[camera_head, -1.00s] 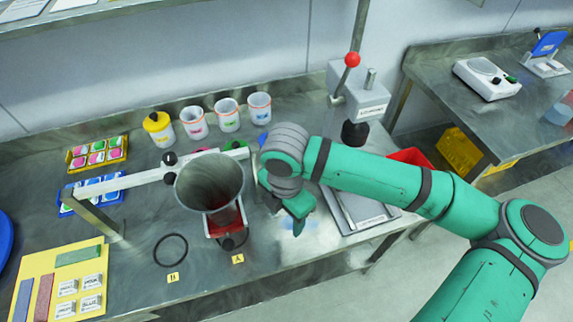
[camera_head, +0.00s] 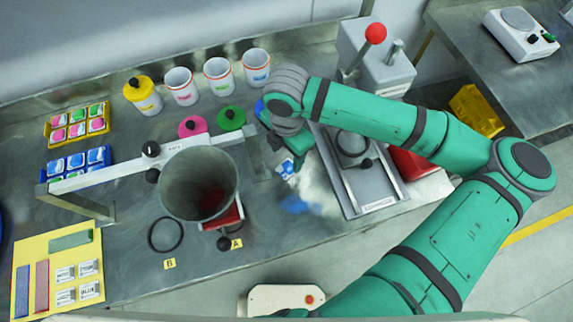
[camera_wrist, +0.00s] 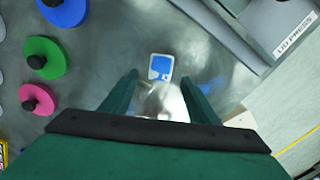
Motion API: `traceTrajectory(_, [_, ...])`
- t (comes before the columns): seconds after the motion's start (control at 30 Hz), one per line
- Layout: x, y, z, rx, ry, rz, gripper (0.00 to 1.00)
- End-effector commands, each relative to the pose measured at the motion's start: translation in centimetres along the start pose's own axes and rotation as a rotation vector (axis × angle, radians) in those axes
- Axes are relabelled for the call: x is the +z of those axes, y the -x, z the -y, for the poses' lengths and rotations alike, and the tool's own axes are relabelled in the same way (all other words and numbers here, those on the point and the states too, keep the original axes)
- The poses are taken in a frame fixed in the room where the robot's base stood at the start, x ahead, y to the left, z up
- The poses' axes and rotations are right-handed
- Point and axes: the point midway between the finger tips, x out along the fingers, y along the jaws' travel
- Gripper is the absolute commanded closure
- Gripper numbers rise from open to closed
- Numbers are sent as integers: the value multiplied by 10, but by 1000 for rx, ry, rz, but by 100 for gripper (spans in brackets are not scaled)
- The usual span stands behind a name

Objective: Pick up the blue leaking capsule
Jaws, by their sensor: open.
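The blue capsule (camera_wrist: 161,67) is a small blue-and-white square lying on the steel bench. In the head view the capsule (camera_head: 286,168) shows just beside my fingertips, partly hidden by them. A blue smear (camera_head: 297,204) lies on the bench near it. My gripper (camera_head: 297,158) points down over the bench, left of the press. In the wrist view my gripper (camera_wrist: 160,82) has its two fingers spread wide, with nothing between them. The capsule lies a little beyond the fingertips, roughly centred between them; the height gap cannot be told.
The lid press (camera_head: 362,175) stands right of my gripper. Pink (camera_head: 193,127) and green (camera_head: 231,118) lids lie to the left, near the drum (camera_head: 198,185) on its white beam. A blue tray (camera_head: 77,165) and yellow tray (camera_head: 76,128) hold capsules. The bench front is mostly clear.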

Motion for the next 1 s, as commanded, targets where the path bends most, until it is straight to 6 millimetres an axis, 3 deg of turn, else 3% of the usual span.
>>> traceTrajectory(0.27, [0, -20, 1, -1, 0, -1, 45])
traceTrajectory(0.6, [-2, -62, 1, 0, 4, 0, 45])
traceTrajectory(0.87, [-1, -65, 1, 0, 4, 0, 45])
traceTrajectory(0.9, [-1, -65, 1, 0, 4, 1, 48])
traceTrajectory(1.0, [-1, -65, 1, 0, 4, 1, 72])
